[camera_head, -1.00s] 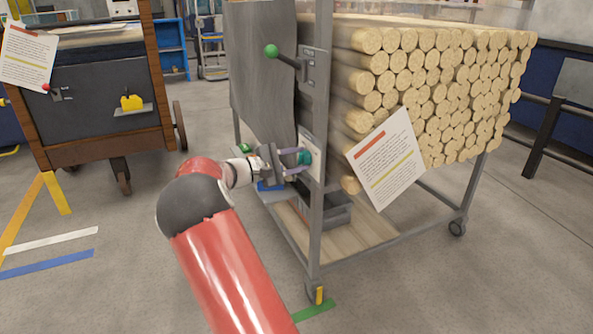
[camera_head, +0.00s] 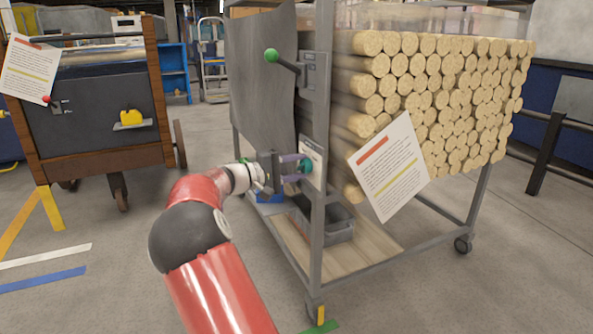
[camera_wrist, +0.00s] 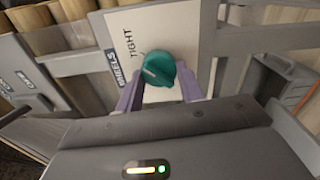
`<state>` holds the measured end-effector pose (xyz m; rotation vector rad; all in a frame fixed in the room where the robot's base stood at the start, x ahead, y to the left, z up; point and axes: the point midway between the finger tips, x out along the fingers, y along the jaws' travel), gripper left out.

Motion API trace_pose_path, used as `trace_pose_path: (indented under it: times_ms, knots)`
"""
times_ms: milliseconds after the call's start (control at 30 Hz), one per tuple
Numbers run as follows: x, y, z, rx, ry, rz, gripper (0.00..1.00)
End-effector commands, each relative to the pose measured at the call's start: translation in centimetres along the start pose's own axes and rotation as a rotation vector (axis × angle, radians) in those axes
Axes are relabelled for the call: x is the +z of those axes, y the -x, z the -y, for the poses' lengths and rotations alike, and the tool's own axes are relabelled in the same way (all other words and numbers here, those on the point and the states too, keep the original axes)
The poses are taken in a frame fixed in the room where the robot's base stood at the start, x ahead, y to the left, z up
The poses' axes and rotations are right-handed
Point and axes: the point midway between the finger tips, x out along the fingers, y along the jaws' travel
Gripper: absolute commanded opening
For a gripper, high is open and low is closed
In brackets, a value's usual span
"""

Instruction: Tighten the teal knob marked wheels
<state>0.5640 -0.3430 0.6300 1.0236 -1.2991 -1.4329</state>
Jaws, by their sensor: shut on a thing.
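The teal knob (camera_wrist: 159,69) sits on a pale plate (camera_wrist: 170,22) lettered "TIGHT", beside a grey label reading "WHEELS". A light pointer line on the knob slants across its face. In the head view the knob (camera_head: 306,166) is on the plate on the cart's near post. My gripper (camera_wrist: 160,88) has its purple fingers on either side of the knob and is shut on it. In the head view my gripper (camera_head: 295,167) reaches the knob from the left. The knob's lower side is partly hidden in the wrist view.
The grey cart (camera_head: 318,220) carries stacked turned logs (camera_head: 430,90). A lever with a green ball (camera_head: 271,55) sticks out above the knob. A paper sheet (camera_head: 388,167) hangs at the right. A grey bin (camera_head: 335,222) stands on the lower shelf. Another wooden cart (camera_head: 100,100) stands left.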

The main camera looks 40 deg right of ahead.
Motion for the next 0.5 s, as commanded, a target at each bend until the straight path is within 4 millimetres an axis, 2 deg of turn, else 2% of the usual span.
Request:
trace_pose_path:
  times_ms: [300,333,500]
  knots:
    - [0.01,0.07,0.13,-0.003,-0.002,0.001,0.14]
    - [0.01,0.07,0.13,-0.003,-0.002,0.001,0.38]
    - [0.0,0.05,0.1,-0.002,-0.002,0.0,0.59]
